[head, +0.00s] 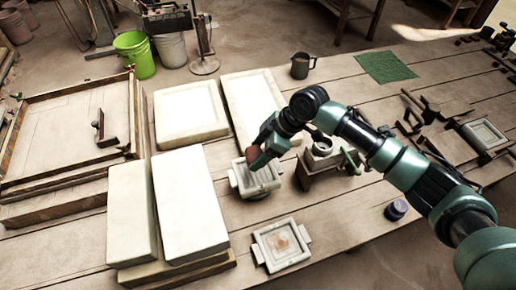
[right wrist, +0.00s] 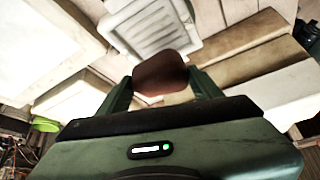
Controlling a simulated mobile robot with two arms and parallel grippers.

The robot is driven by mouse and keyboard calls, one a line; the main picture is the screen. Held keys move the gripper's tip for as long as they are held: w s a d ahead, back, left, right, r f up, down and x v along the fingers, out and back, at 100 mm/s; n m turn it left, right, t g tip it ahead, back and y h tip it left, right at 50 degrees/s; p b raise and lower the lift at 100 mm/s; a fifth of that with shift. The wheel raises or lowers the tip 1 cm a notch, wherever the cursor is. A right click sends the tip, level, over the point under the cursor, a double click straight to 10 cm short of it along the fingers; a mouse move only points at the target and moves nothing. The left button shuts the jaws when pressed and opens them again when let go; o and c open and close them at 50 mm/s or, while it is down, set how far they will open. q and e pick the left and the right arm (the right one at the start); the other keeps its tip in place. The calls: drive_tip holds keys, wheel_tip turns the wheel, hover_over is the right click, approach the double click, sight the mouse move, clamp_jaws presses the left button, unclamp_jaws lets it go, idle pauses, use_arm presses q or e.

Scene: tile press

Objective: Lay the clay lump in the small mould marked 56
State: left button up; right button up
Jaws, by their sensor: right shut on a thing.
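My right gripper (head: 257,151) is shut on the reddish-brown clay lump (head: 252,155), which also shows between the two fingers in the right wrist view (right wrist: 160,74). In the head view the lump is over the back edge of a small pale mould with side handles (head: 262,181). A ridged pale mould (right wrist: 152,27) shows beyond the lump in the right wrist view. A second small mould (head: 282,244) with a reddish-stained hollow lies nearer the front. I cannot read the number 56 on either mould. My left gripper is not in view.
Large pale slabs (head: 188,203) stand to the left, with two framed slabs (head: 190,113) behind. A dark mug (head: 301,67) and green mat (head: 385,67) lie farther back. Front-right planks are mostly clear.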

wheel_tip(320, 180, down, 5)
drive_tip(key=b, duration=0.3)
drive_tip(key=shift+w+r, duration=0.15)
drive_tip(key=shift+f+b, duration=0.6)
drive_tip(key=shift+f, duration=0.25)
drive_tip(key=o, duration=1.7)
drive_tip(key=shift+o, duration=0.2)
drive_tip(key=b+v, duration=0.1)
drive_tip(key=v, duration=0.6)
drive_tip(key=shift+d+r, duration=0.2)
drive_tip(key=shift+r, duration=0.15)
